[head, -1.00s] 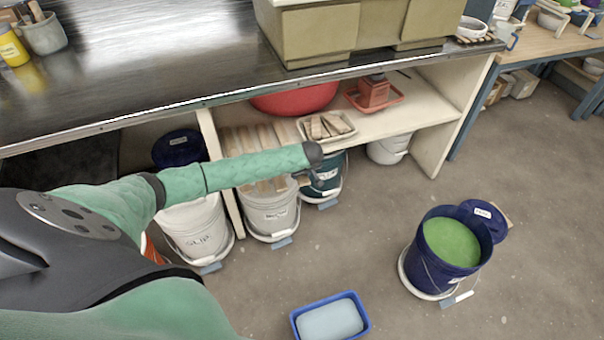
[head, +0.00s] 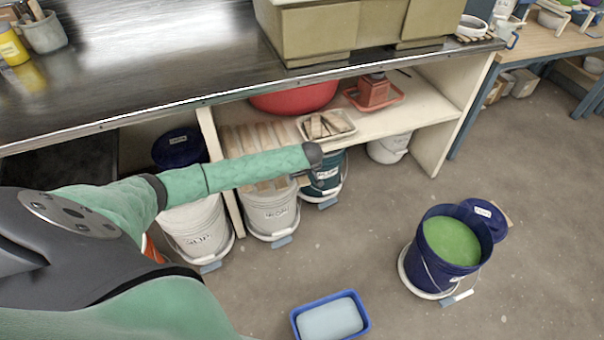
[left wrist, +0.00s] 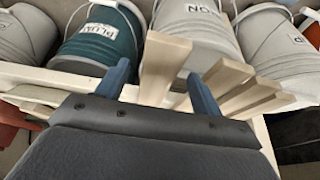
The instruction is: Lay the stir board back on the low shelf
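Several pale wooden boards lie side by side on the low shelf (head: 372,124), partly behind my left arm in the head view. Their ends stick out past the shelf's front edge. In the left wrist view one board (left wrist: 163,65), possibly the stir board, stands out between the two blue fingers of my left gripper (left wrist: 158,87). The fingers are apart, with a gap visible on each side of this board. More boards (left wrist: 240,95) lie just right of the fingers. My right gripper is not in view.
Lidded buckets (head: 270,212) stand below the shelf. A tray of wooden blocks (head: 326,126), a red basin (head: 293,98) and a red scale (head: 373,91) are on the shelf. An open bucket of green glaze (head: 452,242) and a blue tub (head: 330,318) stand on the floor.

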